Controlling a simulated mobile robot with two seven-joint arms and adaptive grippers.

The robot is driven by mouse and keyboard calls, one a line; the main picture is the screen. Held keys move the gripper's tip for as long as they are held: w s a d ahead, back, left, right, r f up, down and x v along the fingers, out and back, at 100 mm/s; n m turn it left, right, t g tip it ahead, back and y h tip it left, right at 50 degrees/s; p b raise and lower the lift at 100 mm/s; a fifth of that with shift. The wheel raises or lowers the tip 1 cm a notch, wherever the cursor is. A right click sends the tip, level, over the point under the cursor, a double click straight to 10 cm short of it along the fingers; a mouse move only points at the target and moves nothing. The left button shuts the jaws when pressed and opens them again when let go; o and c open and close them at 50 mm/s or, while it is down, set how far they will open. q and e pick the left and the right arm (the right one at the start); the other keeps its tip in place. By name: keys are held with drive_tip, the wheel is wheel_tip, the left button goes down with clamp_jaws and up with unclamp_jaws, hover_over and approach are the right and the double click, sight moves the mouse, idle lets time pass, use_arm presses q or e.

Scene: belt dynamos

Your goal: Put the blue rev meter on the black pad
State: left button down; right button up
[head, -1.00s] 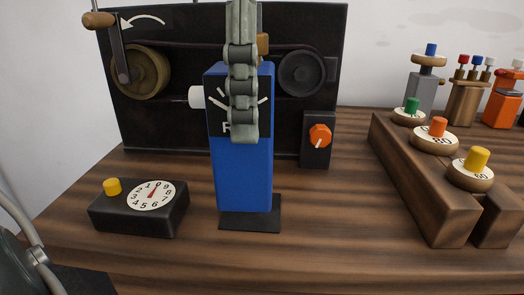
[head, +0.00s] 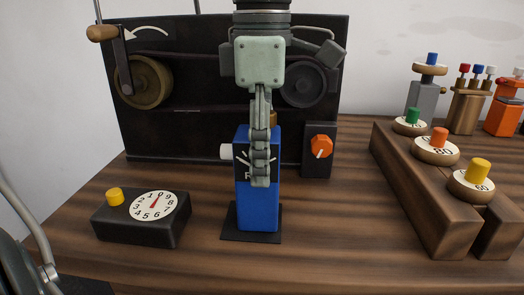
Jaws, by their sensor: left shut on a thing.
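The blue rev meter (head: 258,212) is upright over the black pad (head: 230,236), in front of the belt machine. Its base covers most of the pad, and pad shows at its left and front. It looks to rest on the pad, but I cannot tell whether a thin gap is left. My left gripper (head: 260,165) comes down from above and is shut on the meter's upper part, hiding much of its dial face. A white knob (head: 226,151) sticks out of the meter's left side. My right gripper is not in view.
The black belt machine (head: 200,130), with a crank and wheels, stands close behind. A black box with an orange knob (head: 321,147) is behind right. A black counter box (head: 140,228) stands left. A wooden rack with numbered discs (head: 435,150) is right. Table between is clear.

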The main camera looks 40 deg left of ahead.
use_arm(q)
drive_tip(key=c, duration=1.1)
unclamp_jaws()
drive_tip(key=o, duration=0.5)
drive_tip(key=shift+c, duration=0.2)
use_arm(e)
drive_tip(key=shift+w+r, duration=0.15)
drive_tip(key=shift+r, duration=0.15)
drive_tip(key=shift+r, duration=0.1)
use_arm(q)
wheel_tip(320, 180, up, 11)
drive_tip(key=shift+r, duration=0.6)
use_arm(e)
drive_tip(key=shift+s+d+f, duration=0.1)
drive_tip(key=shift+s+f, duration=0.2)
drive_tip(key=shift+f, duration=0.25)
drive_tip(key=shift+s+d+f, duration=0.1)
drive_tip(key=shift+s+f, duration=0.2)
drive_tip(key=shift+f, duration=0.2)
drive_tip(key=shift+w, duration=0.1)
